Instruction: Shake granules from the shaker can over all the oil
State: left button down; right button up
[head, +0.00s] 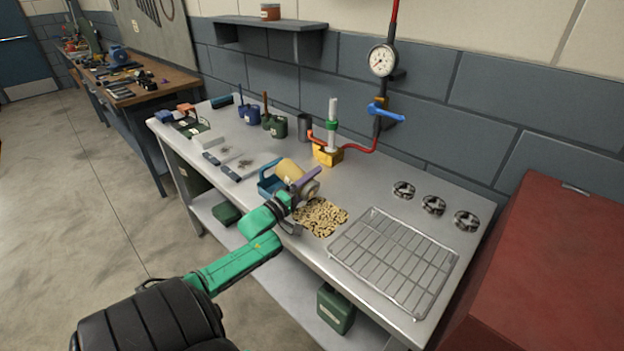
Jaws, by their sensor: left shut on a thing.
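My left gripper (294,203) is shut on the shaker can (289,169), near the front edge of the steel bench. The can has a tan body and a grey end; it is tilted, with the grey end low toward the right. A patch of tan granules (323,219) lies on the bench just right of and below that end. Any oil under the granules is hidden. Small dark marks (245,163) show farther left on the bench; I cannot tell if they are oil. My right gripper is not in view.
A wire rack (392,262) lies right of the granules, with three round metal parts (433,205) behind it. A blue container (268,182) sits beside the can. A yellow-based fixture (327,155) with a red hose stands behind. A red cabinet (560,270) is at right.

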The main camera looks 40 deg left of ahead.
pick_arm(q)
jog(key=shift+w, duration=0.35)
notch_tip(320, 180, up, 16)
jog(key=n+g+y+p, duration=0.2)
jog(key=n+y+p, duration=0.1)
jog(key=n+p, duration=1.4)
jog(key=n, duration=0.5)
jog(key=shift+n+y, duration=0.3)
jog(key=shift+n, duration=0.1)
